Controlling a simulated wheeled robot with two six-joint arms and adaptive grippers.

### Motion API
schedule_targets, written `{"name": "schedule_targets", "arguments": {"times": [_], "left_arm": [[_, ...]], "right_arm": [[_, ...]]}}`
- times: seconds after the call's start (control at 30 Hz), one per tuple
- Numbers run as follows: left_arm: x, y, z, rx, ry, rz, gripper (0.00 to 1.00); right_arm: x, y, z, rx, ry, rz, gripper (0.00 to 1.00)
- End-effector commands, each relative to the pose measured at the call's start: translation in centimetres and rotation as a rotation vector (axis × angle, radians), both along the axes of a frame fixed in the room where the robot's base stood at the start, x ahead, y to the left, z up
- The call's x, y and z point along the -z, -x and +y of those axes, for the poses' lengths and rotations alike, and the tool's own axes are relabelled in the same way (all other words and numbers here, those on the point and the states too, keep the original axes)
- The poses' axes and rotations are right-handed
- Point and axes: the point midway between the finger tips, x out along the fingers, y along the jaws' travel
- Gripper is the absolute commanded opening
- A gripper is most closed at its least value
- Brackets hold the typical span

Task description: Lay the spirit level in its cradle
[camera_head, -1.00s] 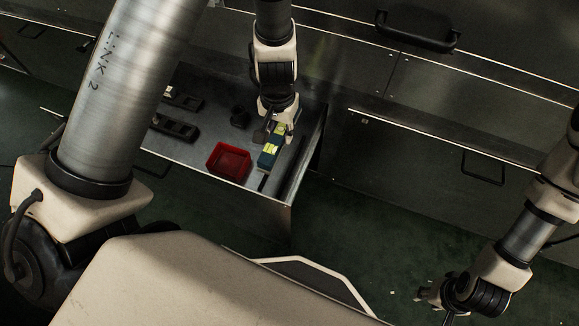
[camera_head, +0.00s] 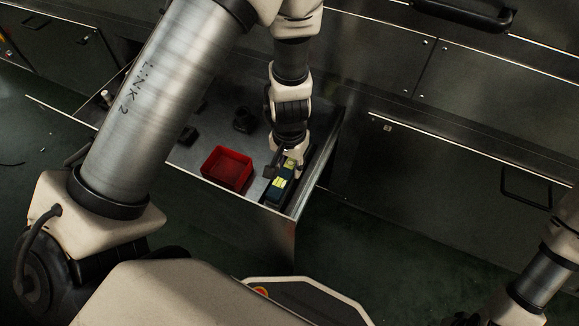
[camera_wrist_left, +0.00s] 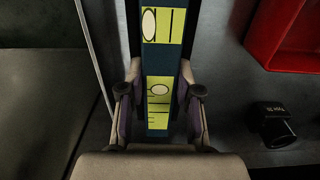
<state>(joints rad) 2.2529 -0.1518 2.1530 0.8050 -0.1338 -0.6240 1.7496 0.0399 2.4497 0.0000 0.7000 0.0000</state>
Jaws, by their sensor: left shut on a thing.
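The spirit level (camera_head: 281,186) is a dark blue bar with yellow-green windows, inside the open drawer near its right side. My left gripper (camera_head: 285,168) is shut on it from above. In the left wrist view the level (camera_wrist_left: 154,58) runs lengthwise between the two fingers (camera_wrist_left: 158,100), one on each side. A black channel-like strip (camera_wrist_left: 133,20), perhaps the cradle, shows along the level's sides at the top. I cannot tell whether the level rests in it or hovers above. My right gripper (camera_head: 468,320) is barely in view at the bottom edge.
A red open bin (camera_head: 228,168) stands left of the level in the drawer (camera_head: 240,200). A small black object (camera_head: 244,120) lies behind the bin; a black object (camera_wrist_left: 275,125) shows right in the wrist view. The drawer's right wall is close to the level.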

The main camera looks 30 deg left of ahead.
Motion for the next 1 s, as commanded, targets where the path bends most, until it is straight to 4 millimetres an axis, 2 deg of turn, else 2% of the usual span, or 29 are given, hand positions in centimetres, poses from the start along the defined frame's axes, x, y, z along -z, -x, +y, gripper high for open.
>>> {"name": "schedule_targets", "arguments": {"times": [0.2, 0.23, 0.27, 0.3, 0.57, 0.67, 0.77, 1.0], "left_arm": [[0.3, 0.0, 0.0, 0.0, 0.0, -0.001, 0.0], [0.1, 0.0, 0.0, 0.0, 0.0, 0.0, 0.44], [0.1, 0.0, 0.0, 0.001, 0.0, 0.0, 0.54], [0.1, 0.0, 0.0, 0.001, 0.0, 0.0, 0.58], [0.0, 0.0, 0.0, 0.001, 0.0, 0.0, 0.58], [-0.8, 0.0, 0.0, 0.001, 0.0, -0.001, 0.58], [-2.9, 0.0, 0.0, 0.001, 0.0, -0.002, 0.58], [-9.3, -0.1, 0.0, 0.002, 0.0, -0.003, 0.58]], "right_arm": [[0.3, 0.0, 0.0, 0.0, 0.0, 0.0, 0.38], [0.2, 0.0, 0.0, 0.0, 0.0, 0.0, 0.38], [0.1, 0.0, 0.0, 0.0, 0.0, 0.0, 0.38], [0.1, 0.0, 0.0, 0.0, 0.0, 0.0, 0.38], [0.1, 0.0, 0.0, 0.0, 0.0, 0.0, 0.38], [-0.7, 0.0, 0.0, 0.0, 0.0, 0.0, 0.38], [-2.3, 0.0, 0.0, 0.0, 0.0, 0.0, 0.38], [-6.5, 0.0, 0.0, 0.0, 0.0, -0.001, 0.38]]}}
